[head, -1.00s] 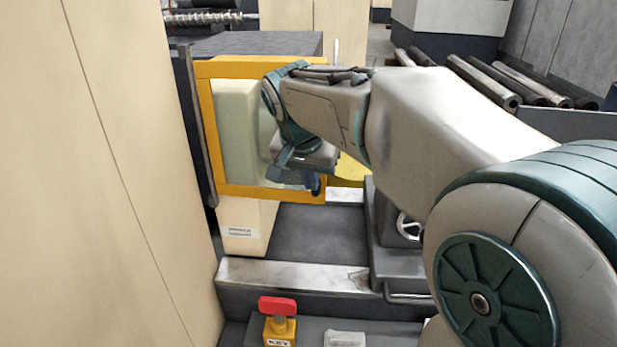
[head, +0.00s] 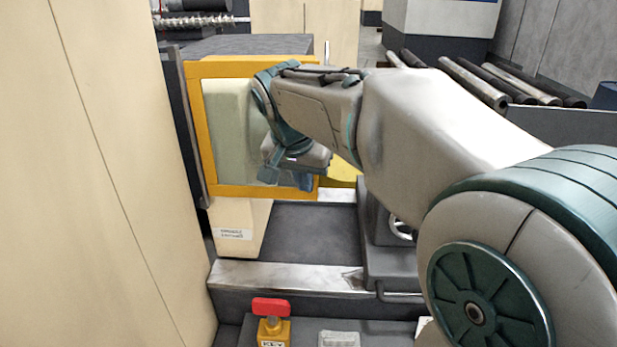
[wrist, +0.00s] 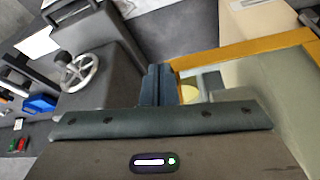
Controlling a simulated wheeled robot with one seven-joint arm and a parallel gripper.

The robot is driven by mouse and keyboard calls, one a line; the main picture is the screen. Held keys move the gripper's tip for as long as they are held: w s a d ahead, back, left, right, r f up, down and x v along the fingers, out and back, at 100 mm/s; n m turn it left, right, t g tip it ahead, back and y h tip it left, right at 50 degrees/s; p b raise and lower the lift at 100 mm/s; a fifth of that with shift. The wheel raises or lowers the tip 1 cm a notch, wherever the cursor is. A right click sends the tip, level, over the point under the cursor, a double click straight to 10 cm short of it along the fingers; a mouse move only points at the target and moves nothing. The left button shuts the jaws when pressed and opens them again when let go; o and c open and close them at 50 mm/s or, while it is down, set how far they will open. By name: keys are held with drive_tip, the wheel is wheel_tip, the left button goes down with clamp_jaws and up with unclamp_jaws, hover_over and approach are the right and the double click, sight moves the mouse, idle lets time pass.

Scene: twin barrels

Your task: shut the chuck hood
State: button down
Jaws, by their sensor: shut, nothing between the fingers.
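The chuck hood (head: 193,125) is a clear panel in a yellow frame, upright in front of the beige machine housing in the head view. Its yellow frame also shows at the right of the wrist view (wrist: 250,50). My gripper (head: 303,183) is shut and empty, near the lower right corner of the frame. In the wrist view the closed fingers (wrist: 161,84) sit right beside the end of the frame; I cannot tell whether they touch. My wrist and forearm hide the right side of the hood. A yellow part (head: 345,171) shows partly behind my gripper.
A red-handled key (head: 271,307) stands in a yellow holder at the front. A handwheel (head: 401,229) is on the dark carriage (head: 385,235) right of the hood. A beige panel (head: 100,180) closes off the left. Metal bars (head: 475,85) lie on a rack at back right.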

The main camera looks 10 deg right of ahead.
drive_tip(key=s+a+f+v, duration=0.1)
drive_tip(key=v, duration=0.9)
drive_tip(key=s+d+f+n+y, duration=0.1)
drive_tip(key=s+d+f+n, duration=0.1)
drive_tip(key=s+f, duration=0.5)
drive_tip(key=s+d+f+n+y, duration=0.1)
drive_tip(key=s+d+f+n, duration=0.2)
drive_tip(key=s+f, duration=0.5)
wheel_tip(320, 180, down, 6)
drive_tip(key=shift+f+n+g, duration=0.25)
drive_tip(key=shift+n+g, duration=0.05)
drive_tip(key=shift+n, duration=0.4)
